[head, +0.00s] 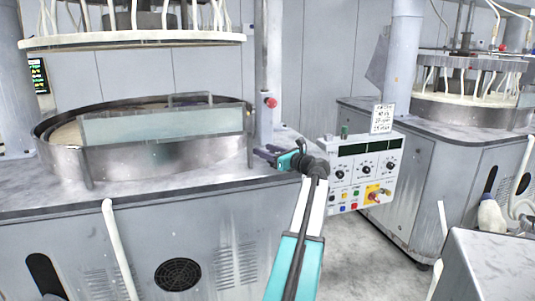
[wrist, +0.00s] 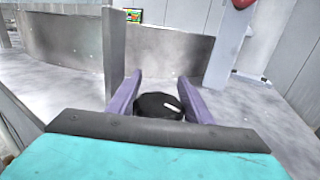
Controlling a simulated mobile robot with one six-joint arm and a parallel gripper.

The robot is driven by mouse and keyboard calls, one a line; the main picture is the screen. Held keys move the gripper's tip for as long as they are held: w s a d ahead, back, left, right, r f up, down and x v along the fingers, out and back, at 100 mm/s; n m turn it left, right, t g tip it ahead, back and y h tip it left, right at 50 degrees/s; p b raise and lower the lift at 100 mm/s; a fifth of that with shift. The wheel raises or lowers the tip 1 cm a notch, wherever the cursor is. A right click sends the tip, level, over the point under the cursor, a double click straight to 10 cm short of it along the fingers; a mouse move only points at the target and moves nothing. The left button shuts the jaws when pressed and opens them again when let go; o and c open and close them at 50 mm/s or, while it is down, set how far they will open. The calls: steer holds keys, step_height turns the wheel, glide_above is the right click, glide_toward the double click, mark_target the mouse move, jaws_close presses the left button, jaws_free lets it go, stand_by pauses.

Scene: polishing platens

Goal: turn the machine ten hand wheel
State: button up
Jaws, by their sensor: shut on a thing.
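A round black hand wheel (wrist: 158,104) with a white mark on top sits between the two purple fingers of my gripper (wrist: 159,80) in the wrist view. The fingers stand on either side of it and are shut on it. In the head view my gripper (head: 267,153) reaches the top of the left machine's bench (head: 200,185), near its right edge. The hand wheel is hidden or too small to make out there. I cannot read a number ten on the machine.
A round basin (head: 60,165) with a clear guard (head: 165,125) stands left of my gripper. A column (head: 268,60) with a red knob (head: 270,103) rises just behind it. A control panel (head: 362,172) hangs to the right. A second machine (head: 400,180) stands further right.

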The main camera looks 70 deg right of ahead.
steer(key=shift+a+n+y, duration=0.1)
steer(key=shift+n+y, duration=0.3)
steer(key=shift+y, duration=0.2)
steer(key=shift+a+f+t, duration=0.1)
steer(key=shift+t, duration=0.2)
steer(key=o, duration=1)
steer(key=shift+o, duration=0.2)
steer(key=shift+s, duration=0.15)
steer(key=v, duration=1.3)
steer(key=shift+s+b, duration=0.3)
